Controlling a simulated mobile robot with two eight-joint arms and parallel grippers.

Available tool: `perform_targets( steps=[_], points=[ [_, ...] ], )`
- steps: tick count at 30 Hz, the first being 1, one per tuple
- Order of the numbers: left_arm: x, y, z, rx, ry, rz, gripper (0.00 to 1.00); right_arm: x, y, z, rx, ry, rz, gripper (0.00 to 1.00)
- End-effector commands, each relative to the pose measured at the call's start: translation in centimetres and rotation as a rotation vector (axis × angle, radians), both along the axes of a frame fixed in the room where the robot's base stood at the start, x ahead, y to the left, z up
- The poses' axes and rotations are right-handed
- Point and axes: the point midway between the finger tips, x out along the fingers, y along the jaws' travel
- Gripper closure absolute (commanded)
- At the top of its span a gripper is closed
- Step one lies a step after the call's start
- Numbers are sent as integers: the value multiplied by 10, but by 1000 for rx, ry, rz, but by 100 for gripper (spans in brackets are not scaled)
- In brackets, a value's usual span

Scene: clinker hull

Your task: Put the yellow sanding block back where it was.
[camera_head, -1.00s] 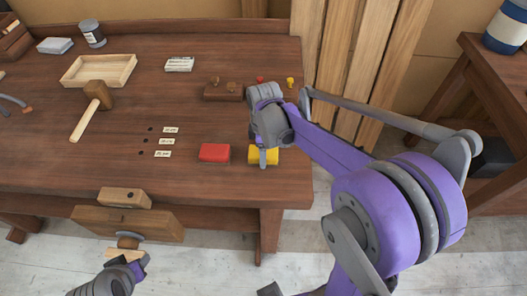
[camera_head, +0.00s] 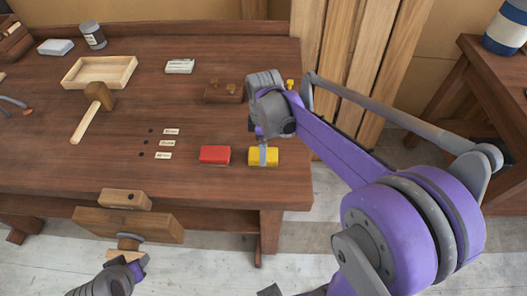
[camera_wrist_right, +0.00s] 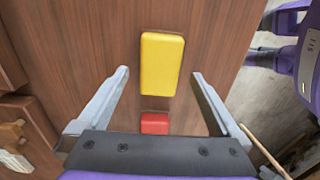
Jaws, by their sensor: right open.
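The yellow sanding block (camera_head: 264,157) lies on the workbench near its front right corner, just right of a red block (camera_head: 215,155). My right gripper (camera_head: 263,154) is over the yellow block, partly covering it. In the right wrist view, the yellow block (camera_wrist_right: 162,63) lies between the two open fingers, with clear gaps on both sides. The red block (camera_wrist_right: 155,123) shows nearer the palm. I cannot tell how high the fingertips are above the bench. My left gripper (camera_head: 134,263) is low at the front left, by the vise; its jaws are unclear.
The wooden vise (camera_head: 128,222) juts from the bench front. Three dark spots with small labels (camera_head: 167,143) lie left of the red block. A mallet (camera_head: 93,107), a shallow tray (camera_head: 99,72) and a wooden block with knobs (camera_head: 223,92) are farther back. The front middle is clear.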

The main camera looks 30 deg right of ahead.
Motion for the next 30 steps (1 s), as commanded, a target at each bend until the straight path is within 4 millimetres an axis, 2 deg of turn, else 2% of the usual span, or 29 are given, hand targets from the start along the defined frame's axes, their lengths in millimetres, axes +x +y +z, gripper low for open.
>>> perform_targets(
  steps=[1, 6, 10, 15, 17, 20, 27, 30],
  points=[
    [1, 0, 3, 0, -2, 0, 54, 0, 0, 14, -1, -1, 0, 0],
    [3, 0, 6, 0, -5, 0, 54, 0, 0, 49, 0, 0, 0, 0],
    [3, 0, 8, 0, -6, 0, 54, 0, 0, 68, 0, 0, 0, 0],
    [4, 0, 8, 0, -7, 0, 54, -3, 1, 79, -2, -8, -15, 0],
    [4, 0, 8, 0, -7, 0, 54, -9, 5, 79, -4, -25, -52, 0],
    [3, 0, 8, 0, -7, 0, 54, -29, 17, 72, -4, -88, -176, 0],
    [3, 0, 8, 0, -7, 0, 54, -95, 50, 35, 81, -308, -632, 0],
    [3, 0, 8, 0, -7, 0, 54, -116, 59, 18, 146, -377, -792, 0]
  ],
)
